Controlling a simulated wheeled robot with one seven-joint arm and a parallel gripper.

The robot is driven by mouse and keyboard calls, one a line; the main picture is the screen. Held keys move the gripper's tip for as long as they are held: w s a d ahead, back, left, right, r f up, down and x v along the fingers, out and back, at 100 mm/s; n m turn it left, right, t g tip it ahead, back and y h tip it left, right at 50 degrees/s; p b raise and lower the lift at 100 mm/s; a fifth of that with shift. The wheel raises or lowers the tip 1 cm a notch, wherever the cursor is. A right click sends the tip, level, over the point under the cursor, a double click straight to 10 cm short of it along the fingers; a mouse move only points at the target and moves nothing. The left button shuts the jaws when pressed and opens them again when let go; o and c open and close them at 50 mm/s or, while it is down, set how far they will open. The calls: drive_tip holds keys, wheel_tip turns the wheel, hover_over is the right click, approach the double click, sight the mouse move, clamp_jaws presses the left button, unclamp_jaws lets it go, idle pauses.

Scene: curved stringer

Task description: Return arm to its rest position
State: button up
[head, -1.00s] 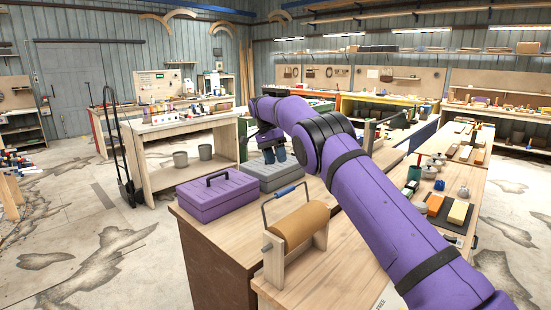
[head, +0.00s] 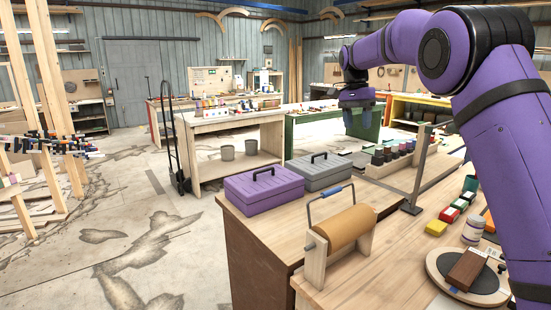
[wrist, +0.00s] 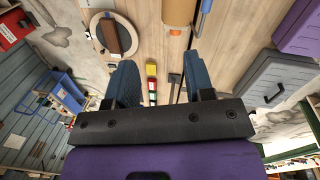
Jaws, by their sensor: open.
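My purple arm (head: 500,130) is raised along the right side of the head view and bends over toward the back. My gripper (head: 362,122) hangs from its end above the workbench (head: 395,245), pointing down. In the wrist view my gripper (wrist: 161,80) shows two blue fingers spread wide apart, with nothing between them. The bench top lies well below the fingers. Part of my upper arm runs out of the head frame.
A purple toolbox (head: 262,190) and a grey toolbox (head: 322,172) stand on the bench's far end. A brown roll on a wooden stand (head: 345,232) is nearer. A round board with a wood block (head: 468,275) lies at right. Floor on the left (head: 120,240) is mostly open.

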drive_tip(key=s+d+r+n+t+y, duration=0.1)
drive_tip(key=s+d+r+n+t, duration=0.2)
drive_tip(key=s, duration=0.9)
drive_tip(key=s+d+r+n, duration=0.1)
drive_tip(key=s+d+r, duration=0.3)
drive_tip(key=s, duration=0.8)
drive_tip(key=s+f+n+t, duration=0.2)
drive_tip(key=s+f, duration=0.2)
drive_tip(key=s, duration=0.8)
drive_tip(key=s+f+n+t, duration=0.1)
drive_tip(key=s+f, duration=0.4)
drive_tip(key=s, duration=0.7)
drive_tip(key=shift+a+n+t, duration=0.4)
drive_tip(key=shift+n, duration=0.4)
